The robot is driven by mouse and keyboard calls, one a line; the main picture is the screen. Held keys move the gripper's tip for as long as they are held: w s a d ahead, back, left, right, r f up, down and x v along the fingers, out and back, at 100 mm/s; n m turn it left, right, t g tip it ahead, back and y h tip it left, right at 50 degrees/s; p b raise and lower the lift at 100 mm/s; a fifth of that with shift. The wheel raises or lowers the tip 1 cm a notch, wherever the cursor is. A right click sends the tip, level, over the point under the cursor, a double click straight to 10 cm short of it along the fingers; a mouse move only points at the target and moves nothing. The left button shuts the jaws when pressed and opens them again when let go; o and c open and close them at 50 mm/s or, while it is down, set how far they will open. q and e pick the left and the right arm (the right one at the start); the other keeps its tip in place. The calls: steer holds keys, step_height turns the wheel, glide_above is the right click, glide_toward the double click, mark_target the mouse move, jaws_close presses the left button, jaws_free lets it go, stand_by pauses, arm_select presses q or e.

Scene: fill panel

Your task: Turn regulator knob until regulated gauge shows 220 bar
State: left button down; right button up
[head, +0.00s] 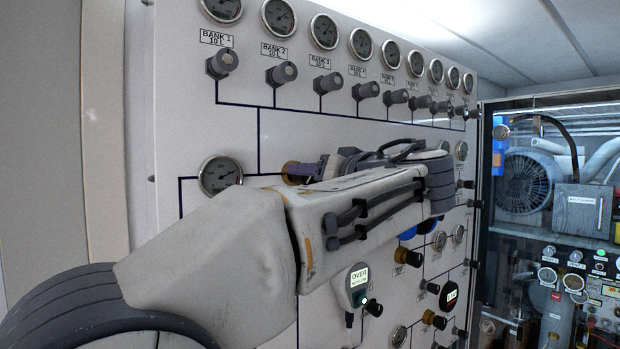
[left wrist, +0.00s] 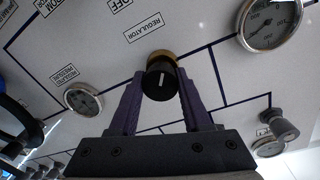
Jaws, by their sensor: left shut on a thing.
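The regulator knob is black with a white mark and a brass collar; it shows in the left wrist view (left wrist: 161,80), below a "REGULATOR" label. My left gripper (left wrist: 160,88) has its purple fingers closed on either side of the knob. In the head view my left gripper (head: 308,171) reaches the panel at the brass collar (head: 290,174), and my arm hides much of the knob. A gauge with a label that seems to read "REGULATED PRESSURE" (left wrist: 82,100) is left of the knob in the left wrist view; its reading is too small to tell. My right gripper is not in view.
A larger gauge (left wrist: 270,22) is near the knob at upper right in the wrist view. The white panel (head: 215,130) carries a row of bank gauges and valve knobs above my arm. A small display reading "OVER" (head: 358,275) sits below it. Glass-fronted machinery (head: 540,190) stands at right.

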arm_select(q)
steer(key=shift+m, duration=1.2)
steer(key=shift+c, duration=1.8)
jaws_free()
steer(key=b+v, duration=0.3)
steer(key=v, duration=0.7)
steer(key=shift+s+d, duration=0.15)
steer(key=shift+d, duration=0.05)
